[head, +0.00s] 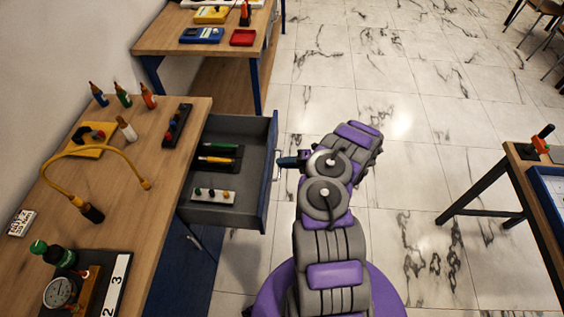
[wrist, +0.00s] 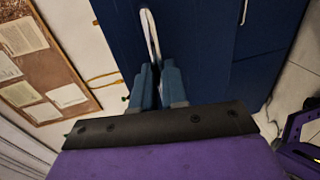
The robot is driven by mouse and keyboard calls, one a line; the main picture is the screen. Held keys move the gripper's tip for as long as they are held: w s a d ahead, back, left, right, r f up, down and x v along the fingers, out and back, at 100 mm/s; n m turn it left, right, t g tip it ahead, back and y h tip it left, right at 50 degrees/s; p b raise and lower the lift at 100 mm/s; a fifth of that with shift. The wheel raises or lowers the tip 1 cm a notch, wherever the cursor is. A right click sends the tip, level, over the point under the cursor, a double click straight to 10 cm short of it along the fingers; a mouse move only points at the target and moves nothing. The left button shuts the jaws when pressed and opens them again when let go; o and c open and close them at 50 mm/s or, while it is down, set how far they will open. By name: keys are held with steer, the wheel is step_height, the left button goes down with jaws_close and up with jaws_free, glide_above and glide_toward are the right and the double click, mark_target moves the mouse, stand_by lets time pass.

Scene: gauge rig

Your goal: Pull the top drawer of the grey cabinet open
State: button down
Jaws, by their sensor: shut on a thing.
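The top drawer (head: 228,207) stands pulled out from under the wooden workbench. It is grey inside with a blue front (head: 268,185), and the wrist view shows the dark blue front (wrist: 205,55) too. A pale metal handle (wrist: 150,38) stands out from the front. My gripper (wrist: 159,84) is shut on this handle, with a finger on each side of it. In the head view my gripper (head: 287,161) is at the outer side of the drawer front, and the handle is hidden there.
The drawer holds dark trays with pens (head: 215,158) and a white strip with knobs (head: 214,195). Bottles, a gauge (head: 60,292) and a yellow flexible arm (head: 125,152) stand on the workbench (head: 145,215). Another table (head: 520,175) is at right. The marble floor (head: 400,180) between is clear.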

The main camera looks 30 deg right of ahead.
steer(key=shift+a+f, duration=0.25)
steer(key=shift+a, duration=0.05)
steer(key=c, duration=1.4)
jaws_free()
steer(key=shift+w+a, duration=0.1)
steer(key=shift+w, duration=0.05)
steer(key=shift+o, duration=1.2)
steer(key=shift+r, duration=0.1)
steer(key=p+v, duration=0.2)
steer(key=v, duration=1.5)
steer(key=shift+d, duration=0.4)
steer(key=shift+r, duration=0.15)
